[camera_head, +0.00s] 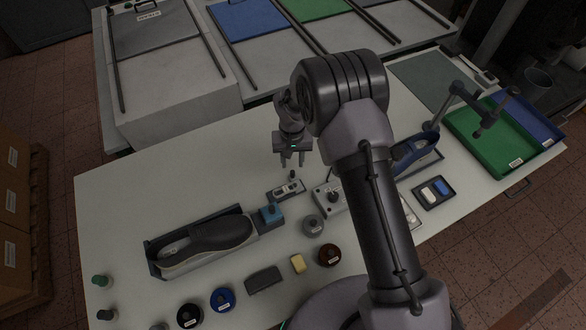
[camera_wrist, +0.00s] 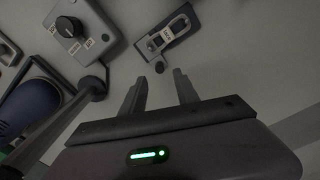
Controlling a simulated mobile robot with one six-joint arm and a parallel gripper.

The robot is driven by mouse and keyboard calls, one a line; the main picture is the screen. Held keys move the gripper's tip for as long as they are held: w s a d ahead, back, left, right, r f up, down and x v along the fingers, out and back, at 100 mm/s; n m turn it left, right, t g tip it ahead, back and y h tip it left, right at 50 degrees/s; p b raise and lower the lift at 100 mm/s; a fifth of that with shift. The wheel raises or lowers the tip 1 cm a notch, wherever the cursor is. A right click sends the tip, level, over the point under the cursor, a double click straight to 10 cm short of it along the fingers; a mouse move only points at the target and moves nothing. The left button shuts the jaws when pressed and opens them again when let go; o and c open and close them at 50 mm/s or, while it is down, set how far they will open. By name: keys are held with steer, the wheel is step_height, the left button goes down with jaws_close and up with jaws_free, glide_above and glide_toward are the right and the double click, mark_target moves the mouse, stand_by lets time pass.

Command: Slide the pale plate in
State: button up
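A small dark-grey fixture (camera_head: 287,190) lies on the pale table below my gripper. It carries a pale labelled plate (camera_wrist: 163,38) with a slot or loop in it; I cannot tell how far in the plate sits. A small dark knob (camera_head: 292,175) shows at its back edge in the head view. My gripper (camera_head: 293,160) is above and just behind the fixture, pointing down.
A grey control box (camera_head: 330,197) with a black knob stands right of the fixture. Round tins (camera_head: 329,255) stand in front. The table behind and left is clear.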

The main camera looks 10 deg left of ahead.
mark_target(293, 172)
step_height(293, 172, down, 6)
steer(key=shift+f, duration=0.2)
jaws_close()
